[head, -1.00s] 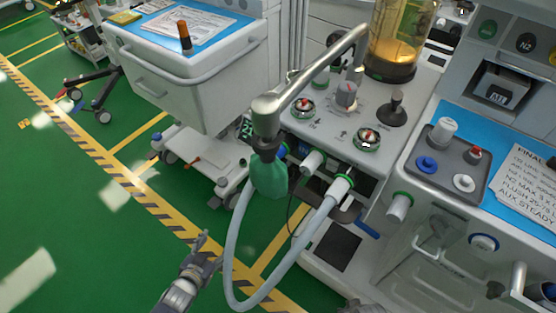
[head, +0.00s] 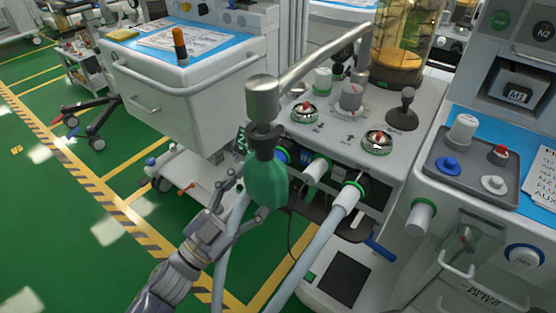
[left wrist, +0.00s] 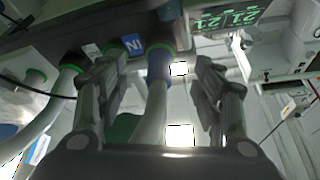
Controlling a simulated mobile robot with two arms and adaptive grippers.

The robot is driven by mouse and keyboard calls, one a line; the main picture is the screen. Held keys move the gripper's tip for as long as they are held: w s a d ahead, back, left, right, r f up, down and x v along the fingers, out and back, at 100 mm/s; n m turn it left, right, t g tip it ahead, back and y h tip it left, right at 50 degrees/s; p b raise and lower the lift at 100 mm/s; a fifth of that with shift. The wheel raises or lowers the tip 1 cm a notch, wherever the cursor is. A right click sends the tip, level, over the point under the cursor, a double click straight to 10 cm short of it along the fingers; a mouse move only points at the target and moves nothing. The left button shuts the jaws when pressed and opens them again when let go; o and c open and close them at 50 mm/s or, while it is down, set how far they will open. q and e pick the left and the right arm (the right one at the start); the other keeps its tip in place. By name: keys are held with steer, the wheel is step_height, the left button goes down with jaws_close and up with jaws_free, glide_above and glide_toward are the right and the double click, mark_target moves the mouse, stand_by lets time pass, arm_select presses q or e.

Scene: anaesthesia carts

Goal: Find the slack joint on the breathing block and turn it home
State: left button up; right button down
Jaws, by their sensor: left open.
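The breathing block (head: 330,140) is the grey front of the middle cart, with several ports along its front. A blue-ringed port (head: 283,155) sits behind the green bag (head: 266,182). A white fitting (head: 316,171) and a green-ringed hose joint (head: 353,190) are to its right. My left gripper (head: 247,197) is open, beside and below the bag. Which joint is slack cannot be told. My right gripper is out of view.
Grey hoses (head: 315,250) hang in front of the cart. A white drawer cart (head: 190,85) stands left, another cart with a grey tray (head: 470,165) right. Green floor is clear at lower left.

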mark_target(278, 159)
arm_select(q)
steer(key=x, duration=0.8)
steer(key=c, duration=1.1)
